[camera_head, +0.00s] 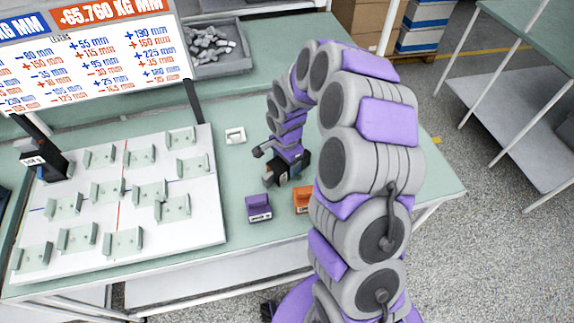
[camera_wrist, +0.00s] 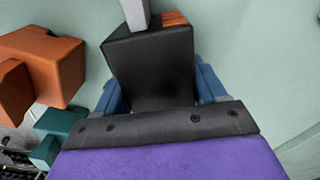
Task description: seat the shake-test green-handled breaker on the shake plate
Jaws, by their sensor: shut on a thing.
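My gripper (camera_head: 283,172) is low over the green table, in front of the small white plate. In the wrist view its blue fingers (camera_wrist: 160,98) stand on both sides of a dark block (camera_wrist: 150,65) and are shut on it. A pale grey bar and a bit of orange-brown show past the block's far end. I cannot make out a green handle on it. A teal block (camera_wrist: 60,135) shows at the lower left of the wrist view. A small white square fixture (camera_head: 235,135) lies on the table; I cannot tell whether it is the shake plate.
A purple block (camera_head: 258,208) and an orange block (camera_head: 303,198) stand near the gripper; an orange block also shows in the wrist view (camera_wrist: 55,65). A grey bin (camera_head: 215,68) and a sign (camera_head: 100,60) stand behind.

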